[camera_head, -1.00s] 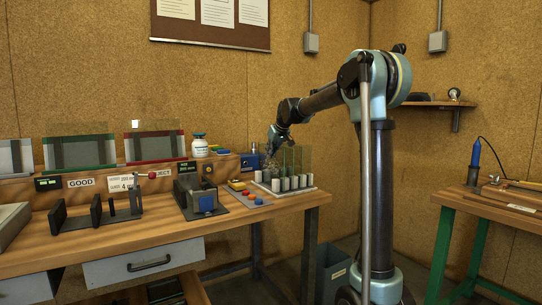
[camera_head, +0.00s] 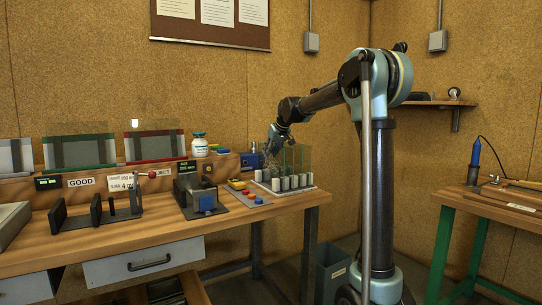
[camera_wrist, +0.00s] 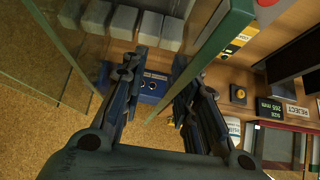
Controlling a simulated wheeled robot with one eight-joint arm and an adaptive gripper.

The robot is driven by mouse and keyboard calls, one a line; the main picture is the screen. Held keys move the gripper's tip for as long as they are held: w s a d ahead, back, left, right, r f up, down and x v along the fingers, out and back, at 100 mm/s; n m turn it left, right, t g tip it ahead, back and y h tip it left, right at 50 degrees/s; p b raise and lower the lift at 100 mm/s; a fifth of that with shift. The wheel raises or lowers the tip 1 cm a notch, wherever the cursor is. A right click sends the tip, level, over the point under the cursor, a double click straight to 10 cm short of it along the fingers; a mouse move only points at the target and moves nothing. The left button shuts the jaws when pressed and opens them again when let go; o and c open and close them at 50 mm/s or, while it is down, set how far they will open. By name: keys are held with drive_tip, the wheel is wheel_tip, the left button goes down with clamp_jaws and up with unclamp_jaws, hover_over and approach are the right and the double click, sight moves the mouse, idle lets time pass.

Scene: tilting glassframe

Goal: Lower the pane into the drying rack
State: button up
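My gripper (camera_head: 274,148) is over the drying rack at the right end of the bench. In the wrist view, the fingers of my gripper (camera_wrist: 162,70) are spread, with a gap between their tips. A clear pane with a green edge strip (camera_wrist: 222,38) slants past the right fingertip; whether the finger touches it is unclear. Another clear pane (camera_wrist: 35,65) shows on the left. In the head view, thin clear panes (camera_head: 298,156) stand roughly upright at the drying rack (camera_head: 296,191), behind its pale posts. Their lower edges are hidden by the posts.
A blue box (camera_head: 249,160) is beside my gripper. A pad with coloured buttons (camera_head: 247,195) and a dark device (camera_head: 197,190) are left of the rack. A white bottle (camera_head: 199,147) stands on the ledge. Framed panes (camera_head: 80,152) lean farther left.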

drive_tip(key=v, duration=1.1)
drive_tip(key=shift+d+r, duration=0.1)
drive_tip(key=shift+r, duration=0.1)
drive_tip(key=s+d+f+m+g+h, duration=0.1)
drive_tip(key=s+d+f+m, duration=0.1)
drive_tip(key=s+d+f, duration=0.6)
drive_tip(key=s+d+f+m+g+h, duration=0.1)
drive_tip(key=s+d+f, duration=0.6)
drive_tip(key=s+f, duration=1)
drive_tip(key=s+d+f+m+g+h, duration=0.2)
drive_tip(key=s+d+f, duration=0.6)
drive_tip(key=s, duration=1.3)
wheel_tip(320, 180, down, 5)
drive_tip(key=shift+s+d+r+m, duration=0.25)
drive_tip(key=shift+d+m, duration=0.05)
drive_tip(key=shift+m, duration=0.5)
drive_tip(key=shift+a, duration=0.1)
